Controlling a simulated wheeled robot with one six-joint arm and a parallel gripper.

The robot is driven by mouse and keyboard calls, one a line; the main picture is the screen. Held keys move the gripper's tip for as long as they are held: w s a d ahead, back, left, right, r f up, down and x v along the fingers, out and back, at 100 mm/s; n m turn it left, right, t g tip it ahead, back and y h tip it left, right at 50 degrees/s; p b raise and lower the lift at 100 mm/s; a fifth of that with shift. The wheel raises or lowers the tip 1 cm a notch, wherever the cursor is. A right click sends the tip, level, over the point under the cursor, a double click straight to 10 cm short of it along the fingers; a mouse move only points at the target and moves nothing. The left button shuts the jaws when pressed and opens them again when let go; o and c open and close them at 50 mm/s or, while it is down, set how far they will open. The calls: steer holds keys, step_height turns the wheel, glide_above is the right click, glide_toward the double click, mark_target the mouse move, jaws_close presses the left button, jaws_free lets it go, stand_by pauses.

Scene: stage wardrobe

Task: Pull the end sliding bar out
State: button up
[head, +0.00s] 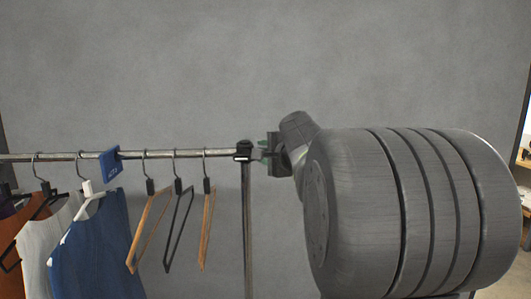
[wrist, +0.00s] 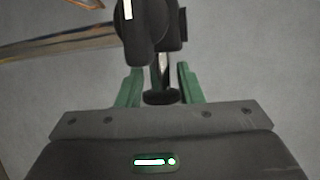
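The clothes rack's metal rail (head: 75,156) runs from the left to a black clamp joint (head: 243,151) on top of an upright post (head: 248,230). In the wrist view, the short end sliding bar (wrist: 163,70) comes out of the black joint (wrist: 148,35) and ends in a black knob (wrist: 162,97). My gripper (wrist: 160,88) has its green fingers on either side of the bar and knob, apart, with a gap visible beside the bar. In the head view, my gripper (head: 265,150) is at the rail's right end, partly hidden by my arm.
Empty wooden and black hangers (head: 207,225) hang left of the post. A blue garment (head: 95,245), a white one (head: 45,240) and a blue rail tag (head: 110,163) are further left. A plain grey wall (head: 260,60) stands behind. My arm hides much of the right.

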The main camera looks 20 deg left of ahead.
jaws_close()
steer(key=shift+w+d+f+b, duration=0.15)
steer(key=shift+w+d+b, duration=0.1)
steer(key=shift+d+b, duration=0.15)
steer(key=w+d+b, duration=0.1)
steer(key=w+d, duration=0.4)
steer(key=d, duration=0.6)
steer(key=w+d+b, duration=0.2)
steer(key=w+d, duration=0.3)
steer(key=d, duration=0.6)
steer(key=shift+w, duration=0.25)
steer(key=o, duration=0.7)
jaws_free()
steer(key=shift+o, duration=0.2)
steer(key=shift+d, duration=0.15)
